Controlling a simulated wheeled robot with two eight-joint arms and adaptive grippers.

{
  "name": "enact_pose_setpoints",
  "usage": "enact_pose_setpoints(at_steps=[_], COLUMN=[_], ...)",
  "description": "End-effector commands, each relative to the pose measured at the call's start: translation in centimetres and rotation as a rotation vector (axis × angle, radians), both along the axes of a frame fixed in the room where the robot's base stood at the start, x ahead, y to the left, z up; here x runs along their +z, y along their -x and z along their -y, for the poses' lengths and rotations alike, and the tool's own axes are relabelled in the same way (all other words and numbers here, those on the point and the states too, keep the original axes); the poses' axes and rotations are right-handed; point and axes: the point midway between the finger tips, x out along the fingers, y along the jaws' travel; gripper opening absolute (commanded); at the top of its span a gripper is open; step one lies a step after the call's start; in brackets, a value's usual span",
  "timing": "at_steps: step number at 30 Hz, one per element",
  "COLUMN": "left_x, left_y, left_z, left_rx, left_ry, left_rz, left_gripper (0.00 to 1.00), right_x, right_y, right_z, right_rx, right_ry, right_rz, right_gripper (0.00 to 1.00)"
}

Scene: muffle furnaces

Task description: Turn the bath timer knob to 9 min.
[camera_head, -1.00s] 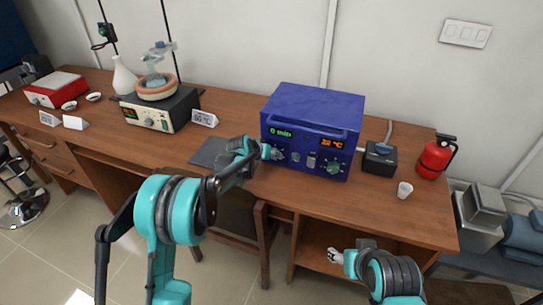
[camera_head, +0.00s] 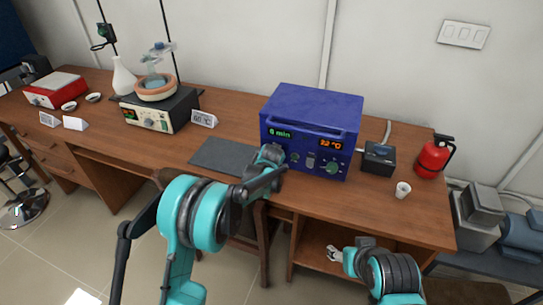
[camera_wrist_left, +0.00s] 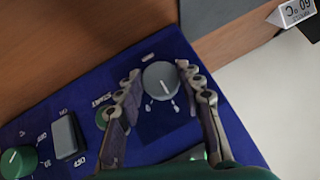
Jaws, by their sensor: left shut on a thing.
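The blue bath unit (camera_head: 312,112) stands on the desk in the head view. Its green timer display (camera_head: 279,133) appears to read 6 min, though the digit is small. The grey round timer knob (camera_wrist_left: 160,78) with a white pointer line shows in the left wrist view on the blue panel. My left gripper (camera_wrist_left: 161,92) is shut on the timer knob, one finger on each side. In the head view my left gripper (camera_head: 272,155) hides the knob. My right gripper (camera_head: 334,254) is low in front of the desk, away from the unit; its jaw opening is unclear.
Beside the timer knob are a green start button (camera_wrist_left: 103,118), a rocker switch (camera_wrist_left: 65,136) and a green knob (camera_wrist_left: 18,160). A dark mat (camera_head: 222,156) lies left of the unit. A black box (camera_head: 379,158), white cup (camera_head: 402,190) and red extinguisher (camera_head: 432,158) stand right.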

Motion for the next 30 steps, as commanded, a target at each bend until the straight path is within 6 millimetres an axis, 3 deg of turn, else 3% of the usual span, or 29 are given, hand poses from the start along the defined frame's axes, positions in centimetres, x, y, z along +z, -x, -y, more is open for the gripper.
enact_pose_setpoints(at_steps=[30], left_x=[-0.8], left_y=[0.2], left_z=[0.7], left_rx=[0.000], left_ry=[-0.853], left_rz=[0.277], left_gripper=[0.08], right_x=[-1.2], right_y=[0.0], right_z=[0.0], right_rx=[0.000], right_ry=[0.000], right_rz=[0.000], right_gripper=[0.58])
